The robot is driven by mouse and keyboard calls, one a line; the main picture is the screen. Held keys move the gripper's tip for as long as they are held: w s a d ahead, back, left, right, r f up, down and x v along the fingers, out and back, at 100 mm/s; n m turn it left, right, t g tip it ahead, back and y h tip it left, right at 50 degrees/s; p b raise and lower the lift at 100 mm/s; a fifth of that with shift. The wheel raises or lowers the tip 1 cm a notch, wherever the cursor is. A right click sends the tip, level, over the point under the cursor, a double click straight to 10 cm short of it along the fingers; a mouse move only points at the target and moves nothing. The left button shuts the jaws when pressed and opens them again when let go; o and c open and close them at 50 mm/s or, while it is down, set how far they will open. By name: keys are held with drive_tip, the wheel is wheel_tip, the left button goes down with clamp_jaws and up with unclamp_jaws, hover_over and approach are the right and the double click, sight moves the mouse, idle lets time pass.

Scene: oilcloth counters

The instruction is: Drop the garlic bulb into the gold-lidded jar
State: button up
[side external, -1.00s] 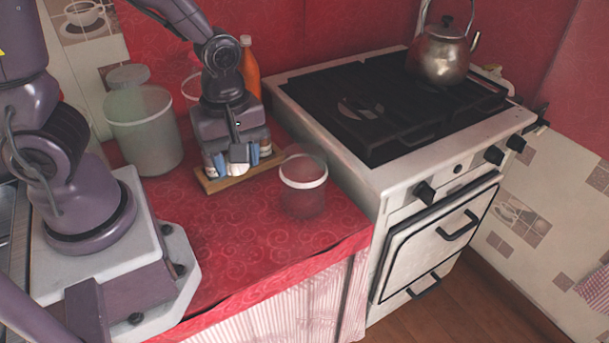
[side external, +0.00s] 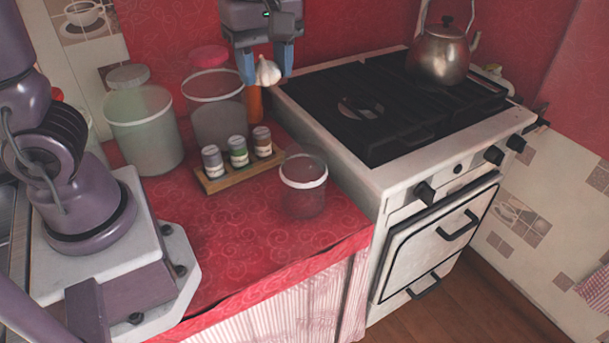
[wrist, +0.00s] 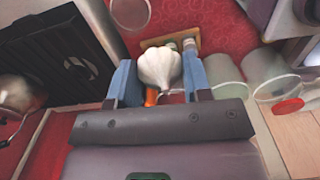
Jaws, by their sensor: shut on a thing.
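My gripper (side external: 266,77) is shut on the white garlic bulb (side external: 268,70), high above the back of the counter near the stove. The wrist view shows the bulb (wrist: 160,68) between the two blue fingers. Below and left are two clear, open-topped jars: a left jar (side external: 146,140) with a greyish lid (side external: 128,76) behind it, and a back jar (side external: 215,118) with a red lid (side external: 208,57) behind it. A smaller clear jar with a white band (side external: 303,185) stands at the front. I cannot make out a clearly gold lid on any of them.
A wooden rack (side external: 243,172) holds three small spice jars. An orange bottle (side external: 254,103) stands under my gripper, partly hidden. The stove (side external: 390,110) with a kettle (side external: 441,55) is at right. The front of the red counter (side external: 240,240) is clear.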

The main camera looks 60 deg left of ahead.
drive_tip(key=w, duration=0.7)
wheel_tip(320, 180, down, 12)
drive_tip(key=shift+w+a, duration=0.2)
drive_tip(key=shift+w, duration=0.1)
drive_tip(key=shift+r, duration=0.1)
drive_tip(key=o, duration=1)
drive_tip(key=shift+c, duration=0.2)
drive_tip(key=shift+r, duration=0.1)
wheel_tip(320, 180, up, 13)
